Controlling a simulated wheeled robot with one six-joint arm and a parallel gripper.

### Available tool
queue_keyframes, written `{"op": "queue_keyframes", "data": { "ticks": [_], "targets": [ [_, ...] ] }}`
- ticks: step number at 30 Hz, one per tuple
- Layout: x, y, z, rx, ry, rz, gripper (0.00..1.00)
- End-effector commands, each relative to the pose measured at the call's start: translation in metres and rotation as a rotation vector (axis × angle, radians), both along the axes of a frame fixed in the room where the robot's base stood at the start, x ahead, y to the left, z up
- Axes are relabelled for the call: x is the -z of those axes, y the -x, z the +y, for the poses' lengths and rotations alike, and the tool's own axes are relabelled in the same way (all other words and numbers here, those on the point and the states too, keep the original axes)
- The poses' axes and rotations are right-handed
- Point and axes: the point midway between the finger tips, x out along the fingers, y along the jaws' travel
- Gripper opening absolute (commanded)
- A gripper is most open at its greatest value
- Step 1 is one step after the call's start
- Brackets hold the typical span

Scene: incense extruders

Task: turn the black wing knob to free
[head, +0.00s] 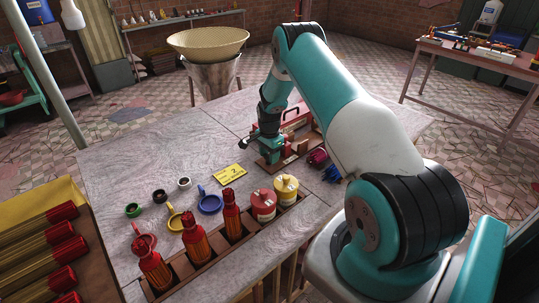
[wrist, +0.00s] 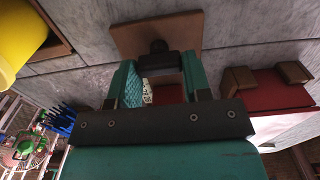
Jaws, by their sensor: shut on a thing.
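In the wrist view the black wing knob (wrist: 159,65) sits between the two teal fingers of my gripper (wrist: 160,75). The fingers are shut on its dark bar, one on each side. A round black part shows just beyond the bar, against a brown wooden plate (wrist: 125,33). In the head view my gripper (head: 268,150) points down at a wooden base (head: 284,164) on the grey table. The knob is hidden there behind the gripper and arm. I cannot tell the knob's turn angle against any mark.
A red device with wooden blocks (wrist: 275,92) lies close beside the gripper. The table's left rear is clear.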

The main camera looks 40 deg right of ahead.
Motion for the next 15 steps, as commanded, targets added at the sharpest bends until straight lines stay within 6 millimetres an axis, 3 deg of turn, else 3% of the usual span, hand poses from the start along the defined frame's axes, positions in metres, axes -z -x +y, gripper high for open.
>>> {"op": "queue_keyframes", "data": {
  "ticks": [15],
  "targets": [
    [0.0039,-0.0020,0.0000,-0.330,0.001,-0.002,0.21]
  ]
}}
